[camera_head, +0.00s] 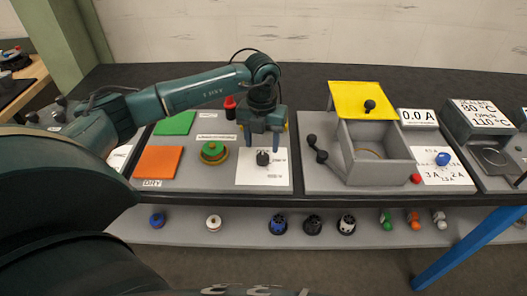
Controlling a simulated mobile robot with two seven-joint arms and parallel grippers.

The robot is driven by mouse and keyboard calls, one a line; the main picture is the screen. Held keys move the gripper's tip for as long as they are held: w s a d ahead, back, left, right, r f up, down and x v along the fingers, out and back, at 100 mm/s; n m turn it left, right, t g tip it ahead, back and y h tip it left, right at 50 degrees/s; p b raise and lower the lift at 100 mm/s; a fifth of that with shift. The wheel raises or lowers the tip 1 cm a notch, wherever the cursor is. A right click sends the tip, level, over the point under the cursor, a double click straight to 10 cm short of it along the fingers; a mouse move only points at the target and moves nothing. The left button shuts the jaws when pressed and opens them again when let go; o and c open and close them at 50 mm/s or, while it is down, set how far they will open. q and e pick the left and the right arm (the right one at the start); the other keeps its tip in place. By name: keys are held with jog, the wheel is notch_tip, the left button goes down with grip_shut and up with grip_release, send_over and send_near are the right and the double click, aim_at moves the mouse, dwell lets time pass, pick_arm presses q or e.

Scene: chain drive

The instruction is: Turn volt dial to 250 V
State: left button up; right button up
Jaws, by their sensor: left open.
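The volt dial (263,158) is a small dark knob on a white plate (245,178) with small print around it, on the grey panel left of centre. The print is too small to read, so I cannot tell which value the dial points at. My left gripper (263,143) points down just above and behind the dial, with its fingers apart and nothing visible between them. From this angle I cannot tell whether the fingers reach the knob. My right gripper is not in view.
Left on the same panel are a green plate (175,123), an orange plate (157,162) and a round green-topped button (213,152). Right stands a grey box (375,165) with a yellow lid (362,97), a black crank (315,149) and a blue knob (443,159). Several small parts lie on the lower shelf (185,236).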

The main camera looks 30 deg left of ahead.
aim_at(263, 156)
pick_arm(q)
notch_tip(263, 156, down, 4)
jog(key=shift+f, duration=0.1)
jog(key=shift+f+p, duration=0.3)
jog(key=shift+f, duration=0.25)
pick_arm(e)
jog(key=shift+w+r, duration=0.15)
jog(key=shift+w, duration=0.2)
pick_arm(q)
jog(key=shift+c, duration=0.4)
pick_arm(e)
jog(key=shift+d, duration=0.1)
pick_arm(q)
jog(key=c, duration=0.9)
jog(key=shift+w, duration=0.1)
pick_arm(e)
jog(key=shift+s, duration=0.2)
